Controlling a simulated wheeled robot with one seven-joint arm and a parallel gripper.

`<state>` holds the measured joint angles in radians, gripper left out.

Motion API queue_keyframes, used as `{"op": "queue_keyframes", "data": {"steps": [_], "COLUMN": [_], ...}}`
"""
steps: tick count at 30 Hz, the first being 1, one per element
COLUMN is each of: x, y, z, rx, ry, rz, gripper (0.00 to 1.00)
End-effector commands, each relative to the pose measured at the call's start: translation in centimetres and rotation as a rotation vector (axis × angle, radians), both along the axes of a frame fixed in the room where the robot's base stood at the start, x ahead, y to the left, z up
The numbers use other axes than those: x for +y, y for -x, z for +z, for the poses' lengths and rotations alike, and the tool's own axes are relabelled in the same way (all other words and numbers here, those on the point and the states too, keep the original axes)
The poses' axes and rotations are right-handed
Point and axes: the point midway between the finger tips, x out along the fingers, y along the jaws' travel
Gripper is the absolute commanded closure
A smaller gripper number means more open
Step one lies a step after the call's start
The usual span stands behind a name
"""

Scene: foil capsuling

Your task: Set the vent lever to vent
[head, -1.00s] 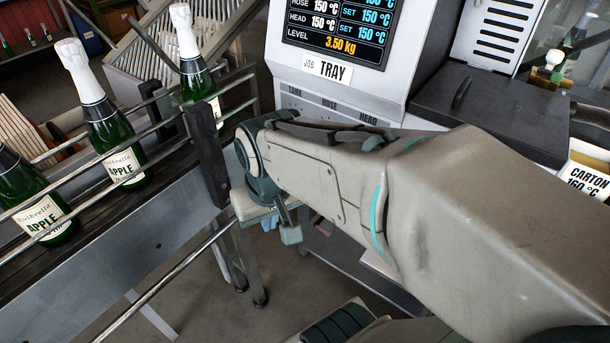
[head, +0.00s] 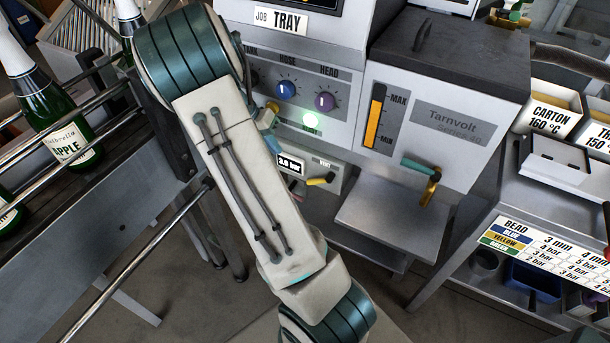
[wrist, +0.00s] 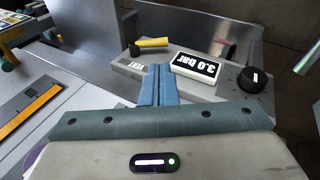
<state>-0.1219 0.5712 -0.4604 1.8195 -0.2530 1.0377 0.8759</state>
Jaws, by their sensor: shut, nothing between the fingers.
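The vent lever (head: 320,181) is a short yellow handle on a dark pivot, on the front of a small grey pressure unit. In the head view it points left from its pivot, below the VENT label (head: 325,163). In the wrist view, seen upside down, the lever (wrist: 153,43) lies just beyond the fingertips, with the VENT label (wrist: 135,66) left of them. My gripper (wrist: 159,69) is shut and empty, its blue fingers in front of the unit and apart from the lever. In the head view my arm mostly hides the gripper.
A pressure display (head: 290,164) reads 3.0 bar; a black knob (wrist: 255,79) is beside it in the wrist view. HOSE (head: 286,89) and HEAD (head: 325,101) knobs are above. A metal shelf (head: 388,222) and a nozzle with teal handle (head: 420,166) are right.

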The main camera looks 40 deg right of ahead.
Motion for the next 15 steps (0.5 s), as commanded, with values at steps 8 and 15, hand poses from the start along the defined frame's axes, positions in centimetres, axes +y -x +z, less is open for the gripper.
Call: {"op": "queue_keyframes", "data": {"steps": [8, 15], "x": [-2.1, -2.2], "y": [-1.1, -1.1], "z": [-2.1, -2.1], "rx": [0.027, 0.028], "ry": [0.103, 0.105], "rz": [-0.069, -0.071], "gripper": [1.0, 1.0]}}
